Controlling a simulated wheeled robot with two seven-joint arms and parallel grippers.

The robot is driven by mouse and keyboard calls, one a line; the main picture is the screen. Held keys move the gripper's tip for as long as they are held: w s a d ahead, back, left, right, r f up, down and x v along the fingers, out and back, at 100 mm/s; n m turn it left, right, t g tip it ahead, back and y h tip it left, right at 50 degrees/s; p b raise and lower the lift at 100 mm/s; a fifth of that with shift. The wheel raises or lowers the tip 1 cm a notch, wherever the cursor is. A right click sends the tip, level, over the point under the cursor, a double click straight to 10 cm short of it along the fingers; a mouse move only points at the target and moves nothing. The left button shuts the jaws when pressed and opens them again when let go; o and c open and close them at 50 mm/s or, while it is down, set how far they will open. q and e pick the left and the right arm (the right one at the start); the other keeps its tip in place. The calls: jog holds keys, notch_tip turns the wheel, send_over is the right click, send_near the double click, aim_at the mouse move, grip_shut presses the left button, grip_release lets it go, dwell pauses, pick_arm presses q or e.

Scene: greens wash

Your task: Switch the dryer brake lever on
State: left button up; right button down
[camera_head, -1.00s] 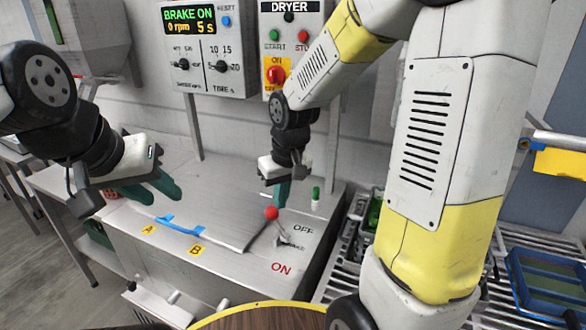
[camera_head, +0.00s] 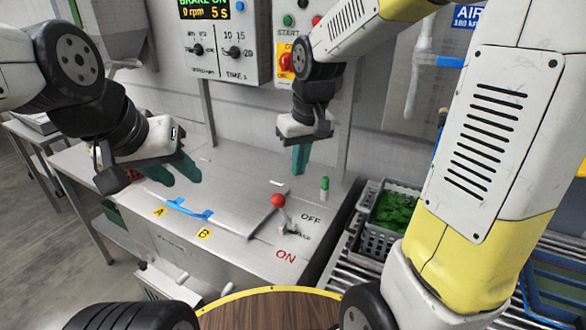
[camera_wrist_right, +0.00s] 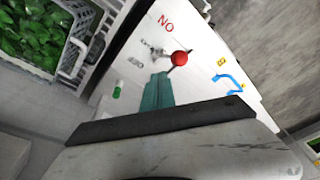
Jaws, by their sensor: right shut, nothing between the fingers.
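The dryer brake lever has a red ball knob (camera_head: 278,200) on a thin stem over a small metal base, between the printed OFF and ON labels. Its knob also shows in the right wrist view (camera_wrist_right: 179,58). My right gripper (camera_head: 300,172) points down behind and above the knob, apart from it in the head view, with its green fingers shut and empty. In the right wrist view its fingers (camera_wrist_right: 157,90) show just below the knob. My left gripper (camera_head: 180,172) hangs over the left part of the steel top, away from the lever, its two green fingers apart.
The control panel (camera_head: 222,40) is on the wall behind, its display partly cut off, reading "5 s". A blue handle (camera_head: 185,208) lies by labels A and B. A green-capped item (camera_head: 325,185) stands right of the lever. A grey crate of greens (camera_head: 385,240) stands at right.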

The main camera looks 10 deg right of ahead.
jog(key=v, duration=0.4)
jog(key=shift+s+r, duration=0.35)
jog(key=shift+s, duration=0.05)
jog(key=s+d+r+m+t, duration=0.1)
jog(key=s+d+t, duration=0.1)
jog(key=s, duration=0.3)
jog(key=s+d+r+m+t+y, duration=0.1)
jog(key=s+d+r+m+t, duration=0.1)
jog(key=s+d, duration=0.2)
jog(key=shift+s, duration=1.15)
